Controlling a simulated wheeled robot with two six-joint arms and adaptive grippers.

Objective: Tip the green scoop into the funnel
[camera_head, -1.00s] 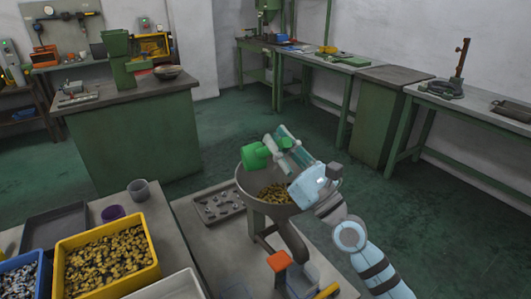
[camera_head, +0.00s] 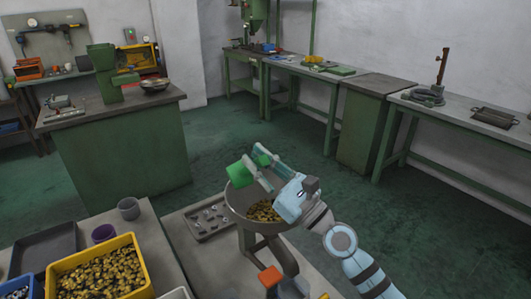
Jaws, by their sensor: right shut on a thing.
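The green scoop (camera_head: 241,171) is held over the left rim of the funnel, tilted on its side. I cannot see into its mouth. My right gripper (camera_head: 265,172) is shut on the scoop, with its fingers on the scoop's green handle above the bowl. The grey funnel (camera_head: 236,203) stands on a support on the low table, with brass-coloured pieces (camera_head: 264,211) lying in it. My right wrist hides part of the funnel's right rim. My left gripper is not in view.
A tray of small parts (camera_head: 209,219) lies left of the funnel. An orange block (camera_head: 270,276) is in front.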

